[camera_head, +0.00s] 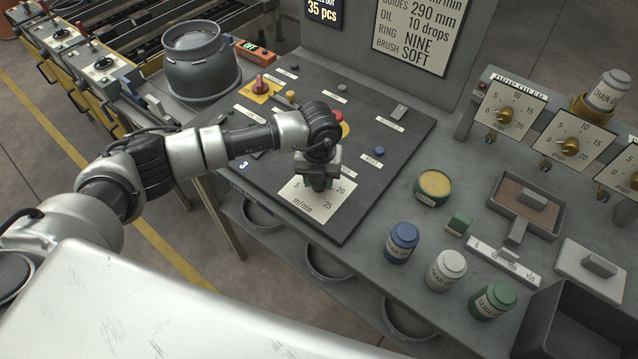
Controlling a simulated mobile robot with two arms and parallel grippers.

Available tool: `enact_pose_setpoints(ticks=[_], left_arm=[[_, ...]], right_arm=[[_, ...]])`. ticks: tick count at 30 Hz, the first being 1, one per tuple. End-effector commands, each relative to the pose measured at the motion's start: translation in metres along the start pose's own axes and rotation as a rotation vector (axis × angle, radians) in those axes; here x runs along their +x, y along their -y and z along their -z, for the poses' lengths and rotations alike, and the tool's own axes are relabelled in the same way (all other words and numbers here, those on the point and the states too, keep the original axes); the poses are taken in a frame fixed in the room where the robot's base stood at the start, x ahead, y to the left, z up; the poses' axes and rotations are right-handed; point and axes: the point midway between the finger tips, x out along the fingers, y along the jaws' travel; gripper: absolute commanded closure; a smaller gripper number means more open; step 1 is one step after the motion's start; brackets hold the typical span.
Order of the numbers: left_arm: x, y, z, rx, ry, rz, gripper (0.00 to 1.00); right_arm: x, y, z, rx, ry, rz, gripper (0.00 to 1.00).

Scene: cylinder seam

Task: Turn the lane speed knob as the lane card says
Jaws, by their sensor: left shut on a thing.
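The lane speed dial (300,205) is a white plate marked m/min with 5, 20 and 25 showing, on the dark panel at the middle. My left gripper (318,184) reaches down over the dial's centre and is shut on the knob there. The gripper hides the knob, its pointer and part of the scale, so the setting cannot be read. The lane card (420,30) on the upright board shows guides 290 mm, oil 10 drops, ring NINE, brush SOFT; its top is cut off by the picture edge. My right gripper is not in view.
The panel (385,150) carries other buttons and a red knob (262,84). Blue (402,243), white (445,271) and green (493,300) jars stand to the right. Drip oiler dials (508,107) stand at the far right. A grey pot (200,65) stands at the upper left.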

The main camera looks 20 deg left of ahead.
Motion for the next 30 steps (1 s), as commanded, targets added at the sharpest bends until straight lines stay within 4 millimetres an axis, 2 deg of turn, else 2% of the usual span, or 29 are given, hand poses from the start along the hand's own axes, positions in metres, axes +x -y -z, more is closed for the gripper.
enact_pose_setpoints(ticks=[1, 30], left_arm=[[0.004, 0.0, -0.002, 0.042, 0.005, 0.002, 0.84], [0.003, 0.0, -0.002, 0.956, 0.008, -0.001, 0.84]], right_arm=[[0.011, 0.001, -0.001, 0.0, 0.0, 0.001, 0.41], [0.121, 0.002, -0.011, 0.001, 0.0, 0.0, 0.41]])
